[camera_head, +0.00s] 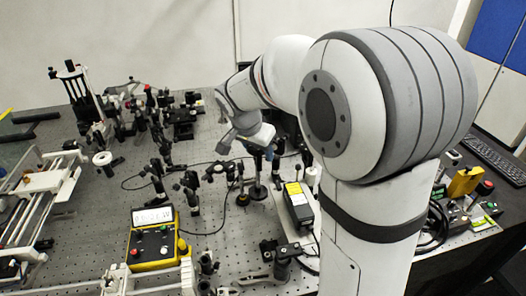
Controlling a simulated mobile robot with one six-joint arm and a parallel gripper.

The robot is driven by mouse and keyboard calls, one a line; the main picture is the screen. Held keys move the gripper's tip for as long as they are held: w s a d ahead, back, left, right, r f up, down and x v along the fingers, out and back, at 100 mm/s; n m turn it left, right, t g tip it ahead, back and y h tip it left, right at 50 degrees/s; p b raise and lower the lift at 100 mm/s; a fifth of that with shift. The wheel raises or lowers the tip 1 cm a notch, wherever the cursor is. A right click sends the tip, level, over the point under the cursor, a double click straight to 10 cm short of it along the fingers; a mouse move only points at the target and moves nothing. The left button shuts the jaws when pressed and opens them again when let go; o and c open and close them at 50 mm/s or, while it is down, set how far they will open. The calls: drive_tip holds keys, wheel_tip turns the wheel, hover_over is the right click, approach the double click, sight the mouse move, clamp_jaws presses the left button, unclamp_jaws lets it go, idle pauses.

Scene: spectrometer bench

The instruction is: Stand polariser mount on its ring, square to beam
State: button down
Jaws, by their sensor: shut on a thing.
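My gripper (243,141) is over the middle of the perforated bench, pointing down. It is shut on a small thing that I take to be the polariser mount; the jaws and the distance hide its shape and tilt. A dark post (257,176) on a round base stands just below and beside the gripper. I cannot tell whether the held thing touches it. The ring that the mount belongs on cannot be picked out with certainty. A small yellow-and-black piece (242,194) is left of the post.
Several dark optic mounts (190,188) stand left of the gripper, with loose cables between them. A yellow meter (154,238) is at the front left. A black-and-yellow box (298,205) lies right of the post. A white rail frame (40,195) is at far left. Bare bench shows front centre.

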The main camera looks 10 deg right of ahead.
drive_tip(key=shift+w+d+r, duration=0.15)
drive_tip(key=shift+w+d, duration=0.4)
drive_tip(key=shift+d, duration=0.05)
drive_tip(key=shift+w+d+f+p, duration=0.1)
drive_tip(key=shift+w+f+p, duration=0.1)
drive_tip(key=shift+p, duration=0.1)
drive_tip(key=shift+s+f+p, duration=0.1)
drive_tip(key=shift+f+p, duration=0.2)
drive_tip(key=shift+f, duration=1.3)
drive_tip(key=shift+f, duration=0.15)
drive_tip(key=c, duration=0.7)
unclamp_jaws()
drive_tip(key=shift+o, duration=0.2)
